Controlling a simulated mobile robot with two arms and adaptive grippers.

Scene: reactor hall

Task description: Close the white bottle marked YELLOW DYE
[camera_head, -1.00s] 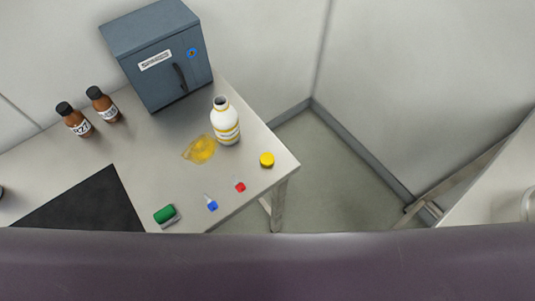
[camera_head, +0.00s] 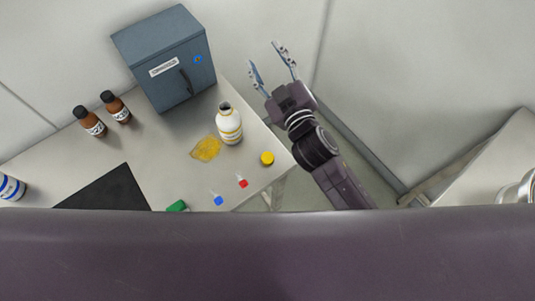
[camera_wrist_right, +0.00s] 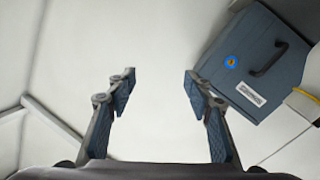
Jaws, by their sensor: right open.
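The white bottle (camera_head: 229,127) with yellow bands stands upright and uncapped on the table, its dark mouth showing. A yellow cap (camera_head: 267,158) lies on the table to the right of the bottle, near the table edge. My right gripper (camera_head: 267,55) is open and empty, raised past the table's right edge, to the right of the cabinet and apart from bottle and cap. In the right wrist view its spread fingers (camera_wrist_right: 158,92) have nothing between them. My left gripper is not in view.
A yellow spill (camera_head: 206,149) lies left of the bottle. A blue-grey cabinet (camera_head: 165,62) stands behind; it also shows in the wrist view (camera_wrist_right: 262,75). Two brown bottles (camera_head: 104,115), a black mat (camera_head: 105,190), and small blue (camera_head: 218,201) and red (camera_head: 243,183) items share the table (camera_head: 165,165).

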